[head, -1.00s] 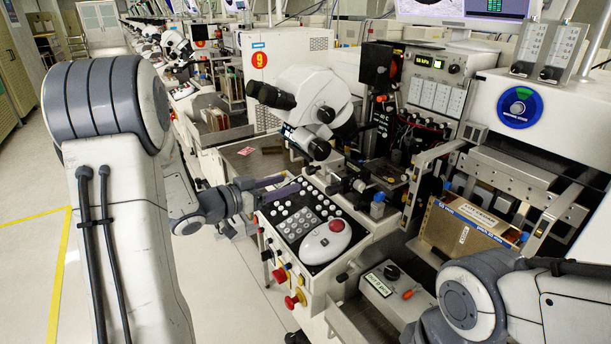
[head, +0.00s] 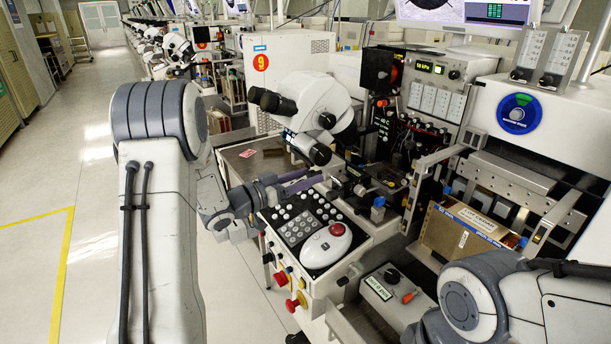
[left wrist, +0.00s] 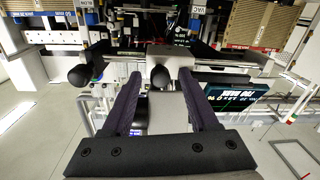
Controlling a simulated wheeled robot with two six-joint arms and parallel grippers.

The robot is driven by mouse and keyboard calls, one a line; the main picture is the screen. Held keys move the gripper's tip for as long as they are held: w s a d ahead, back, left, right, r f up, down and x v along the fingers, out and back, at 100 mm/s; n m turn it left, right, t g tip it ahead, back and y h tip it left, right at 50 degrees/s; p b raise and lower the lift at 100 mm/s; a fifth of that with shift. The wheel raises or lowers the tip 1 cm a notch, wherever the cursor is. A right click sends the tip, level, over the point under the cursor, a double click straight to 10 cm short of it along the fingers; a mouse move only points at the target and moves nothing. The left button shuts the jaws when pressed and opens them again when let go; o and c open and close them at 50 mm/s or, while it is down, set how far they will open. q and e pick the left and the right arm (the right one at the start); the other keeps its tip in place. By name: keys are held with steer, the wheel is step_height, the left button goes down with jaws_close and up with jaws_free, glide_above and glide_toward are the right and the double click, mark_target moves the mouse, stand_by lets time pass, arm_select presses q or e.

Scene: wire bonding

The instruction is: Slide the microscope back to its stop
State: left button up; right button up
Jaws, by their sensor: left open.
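The microscope (head: 322,98) is white with dark eyepieces (head: 272,102) and stands above the bonding stage in the middle of the head view. My left gripper (head: 312,180) is open, its two dark fingers just below the microscope head and above the keypad panel. In the left wrist view the same gripper (left wrist: 160,76) has its fingers spread. A dark round knob or eyepiece end (left wrist: 160,78) shows between the fingertips, and I cannot tell whether they touch it. A second dark round end (left wrist: 78,75) lies outside the left finger. My right gripper is out of view.
A keypad panel with a white trackball unit (head: 325,247) and red knobs (head: 296,303) lies below my left gripper. A brown magazine box (head: 463,238) stands to the right. A grey control box (head: 390,290) is in front. Open floor lies at left.

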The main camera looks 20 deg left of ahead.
arm_select(q)
steer(key=shift+w, duration=0.1)
jaws_close()
stand_by(1.4)
